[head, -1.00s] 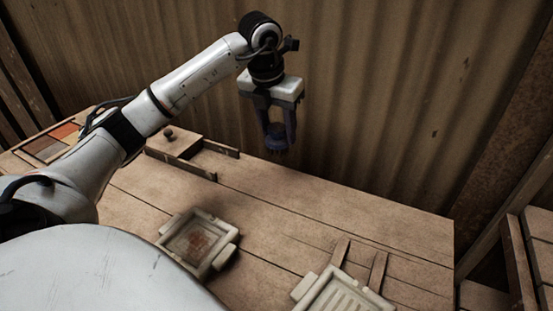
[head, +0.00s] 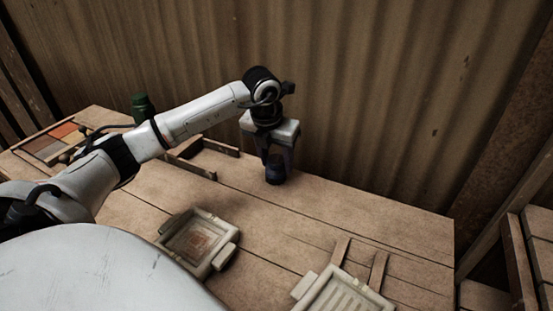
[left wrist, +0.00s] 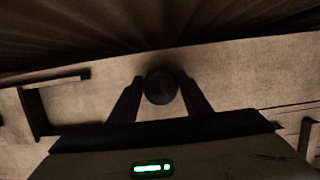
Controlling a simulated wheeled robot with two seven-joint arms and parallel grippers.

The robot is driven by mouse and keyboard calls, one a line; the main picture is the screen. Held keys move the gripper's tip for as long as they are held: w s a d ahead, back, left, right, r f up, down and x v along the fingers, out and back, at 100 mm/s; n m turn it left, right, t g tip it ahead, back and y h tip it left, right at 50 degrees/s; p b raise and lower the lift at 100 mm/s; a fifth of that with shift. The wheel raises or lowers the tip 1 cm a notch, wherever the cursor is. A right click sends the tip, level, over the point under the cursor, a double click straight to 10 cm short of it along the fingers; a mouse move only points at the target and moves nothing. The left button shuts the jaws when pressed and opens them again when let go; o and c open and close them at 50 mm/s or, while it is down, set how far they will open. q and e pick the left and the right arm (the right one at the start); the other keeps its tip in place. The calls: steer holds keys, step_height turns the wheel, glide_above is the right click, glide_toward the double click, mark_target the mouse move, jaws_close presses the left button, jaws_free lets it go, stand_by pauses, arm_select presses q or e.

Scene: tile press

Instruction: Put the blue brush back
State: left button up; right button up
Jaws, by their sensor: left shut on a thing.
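The blue brush (head: 275,174) is dark blue and upright at the back of the table. My left gripper (head: 277,162) points down and is shut on it. Its lower end is at or just above the table top; I cannot tell if it touches. In the left wrist view the round dark top of the brush (left wrist: 160,88) sits between the two fingers of my left gripper (left wrist: 161,92). My right gripper is not in view.
A wooden rail holder (head: 215,150) stands left of the brush. A pale frame (head: 198,243) with a reddish tile area lies at front centre, and a slatted pale frame (head: 343,294) at front right. A green bottle (head: 142,107) and a colour tray (head: 50,142) are at far left. A corrugated wall (head: 380,110) closes the back.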

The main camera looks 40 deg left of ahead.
arm_select(q)
steer(key=o, duration=0.5)
steer(key=shift+f, duration=0.15)
steer(key=o, duration=0.5)
steer(key=shift+c, duration=0.2)
steer(key=v, duration=1.2)
